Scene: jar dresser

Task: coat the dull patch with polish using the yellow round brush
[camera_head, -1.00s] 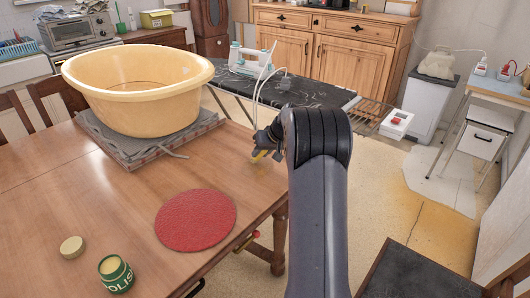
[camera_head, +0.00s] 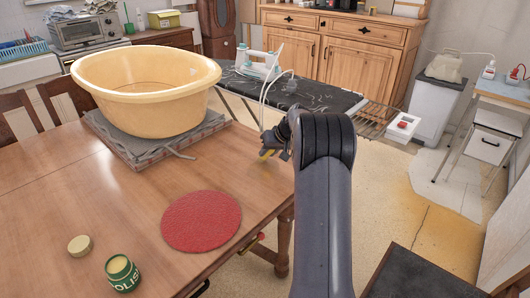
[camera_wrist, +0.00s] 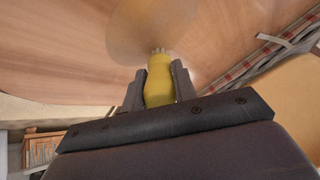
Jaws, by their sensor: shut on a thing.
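My gripper (camera_head: 273,147) is shut on the yellow round brush (camera_wrist: 158,84), held above the table's right end. In the head view a bit of the yellow brush (camera_head: 267,154) shows below the dark fingers. In the wrist view its pale bristle tip points at the dull patch (camera_wrist: 140,28), a greyish round blur on the wood; I cannot tell if they touch.
A red round mat (camera_head: 201,222) lies on the wooden table (camera_head: 60,190). A big yellow basin (camera_head: 145,100) stands on a folded grey cloth (camera_head: 128,163) behind it. An ironing board (camera_head: 310,95) with an iron (camera_head: 258,64) is beyond the table's far edge.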

